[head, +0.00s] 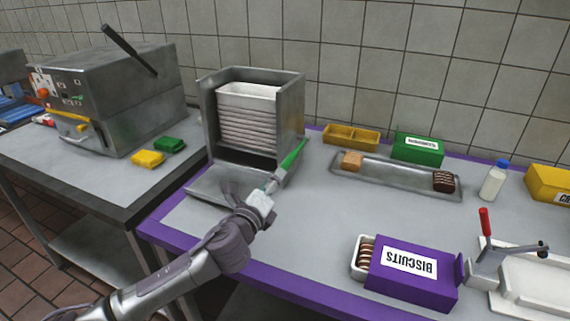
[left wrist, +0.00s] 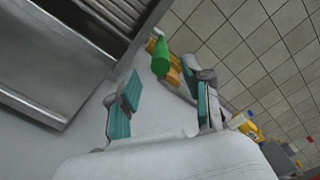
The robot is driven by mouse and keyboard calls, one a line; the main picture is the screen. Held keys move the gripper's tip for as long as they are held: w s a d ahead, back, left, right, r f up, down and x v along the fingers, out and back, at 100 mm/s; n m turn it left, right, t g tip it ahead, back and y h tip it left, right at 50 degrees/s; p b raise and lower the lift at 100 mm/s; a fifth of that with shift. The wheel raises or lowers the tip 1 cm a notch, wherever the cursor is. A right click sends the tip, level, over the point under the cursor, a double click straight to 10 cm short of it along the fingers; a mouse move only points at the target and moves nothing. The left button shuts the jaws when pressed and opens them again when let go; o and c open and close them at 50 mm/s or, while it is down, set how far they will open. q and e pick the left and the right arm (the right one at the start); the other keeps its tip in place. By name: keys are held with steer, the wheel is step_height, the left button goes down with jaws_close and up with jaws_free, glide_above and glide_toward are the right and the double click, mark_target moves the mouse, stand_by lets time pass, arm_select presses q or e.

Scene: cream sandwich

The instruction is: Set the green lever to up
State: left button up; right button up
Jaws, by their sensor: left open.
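The green lever (head: 293,154) is on the right side of the metal tray dispenser (head: 294,110). It slants up and to the right in the head view. Its green handle also shows in the left wrist view (left wrist: 161,57), beyond my fingertips. My left gripper (head: 271,185) is open, just below and in front of the lever. In the left wrist view its two teal-padded fingers (left wrist: 162,110) stand apart with nothing visibly held between them. The lever's lower end is partly hidden by the gripper. My right gripper is not in view.
A purple biscuits box (head: 407,273) and a red-handled lever (head: 485,222) stand at front right. A metal tray (head: 395,178) with small cakes, a green box (head: 418,149) and a milk bottle (head: 493,182) are farther back. The counter's middle (head: 335,215) is clear.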

mark_target(284, 166)
arm_select(q)
steer(key=x, duration=0.7)
steer(key=shift+w+d+f, duration=0.1)
steer(key=shift+w+d, duration=0.1)
steer(key=shift+w, duration=0.2)
steer(key=shift+c, duration=0.4)
jaws_close()
